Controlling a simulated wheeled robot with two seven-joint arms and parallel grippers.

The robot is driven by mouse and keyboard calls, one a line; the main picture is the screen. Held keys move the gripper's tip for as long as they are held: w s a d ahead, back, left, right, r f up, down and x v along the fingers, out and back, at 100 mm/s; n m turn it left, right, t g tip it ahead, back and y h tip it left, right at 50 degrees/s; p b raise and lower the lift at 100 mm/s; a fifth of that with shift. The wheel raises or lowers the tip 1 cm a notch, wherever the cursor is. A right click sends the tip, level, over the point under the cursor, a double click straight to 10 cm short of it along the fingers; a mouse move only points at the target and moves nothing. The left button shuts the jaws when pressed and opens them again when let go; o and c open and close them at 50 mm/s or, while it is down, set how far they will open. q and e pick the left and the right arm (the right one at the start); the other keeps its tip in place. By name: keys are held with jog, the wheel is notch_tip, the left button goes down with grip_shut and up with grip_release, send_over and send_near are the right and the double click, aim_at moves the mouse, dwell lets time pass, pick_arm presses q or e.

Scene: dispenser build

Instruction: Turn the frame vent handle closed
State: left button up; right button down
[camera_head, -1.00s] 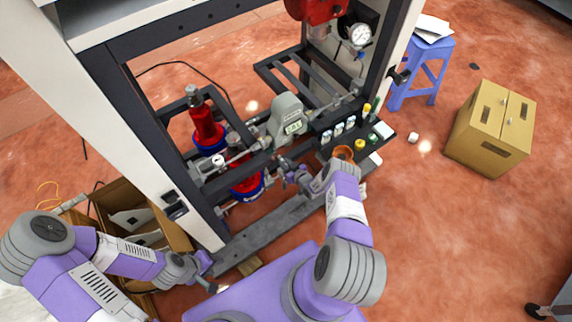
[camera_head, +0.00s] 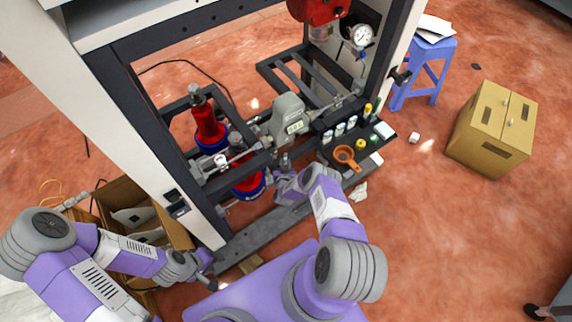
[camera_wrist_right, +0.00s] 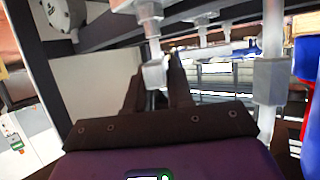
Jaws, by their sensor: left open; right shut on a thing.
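My right gripper (camera_head: 286,172) is at the lower front rail of the frame, below the grey meter with a display (camera_head: 288,120). In the right wrist view the dark fingers of this gripper (camera_wrist_right: 157,88) are closed around a pale metal piece, which I take to be the vent handle (camera_wrist_right: 156,72). It hangs below a metal fitting (camera_wrist_right: 150,18); its lower end is hidden between the fingers. In the head view the handle is too small and covered to make out. My left gripper (camera_head: 208,270) is open and empty, low near the left foot of the frame.
Red cylinders (camera_head: 206,125) stand inside the dark frame. A shelf to the right holds small bottles and an orange pan (camera_head: 345,155). A cardboard box (camera_head: 128,197) stands at the left.

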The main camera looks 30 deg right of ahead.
jog(key=shift+a+m+g+h, duration=0.1)
jog(key=shift+m+g+h, duration=0.5)
jog(key=shift+m+h, duration=0.15)
jog(key=shift+b, duration=0.3)
jog(key=c, duration=1.1)
grip_release()
jog(key=shift+w, duration=0.1)
jog(key=shift+p+v, duration=2)
jog(key=shift+v, duration=1.8)
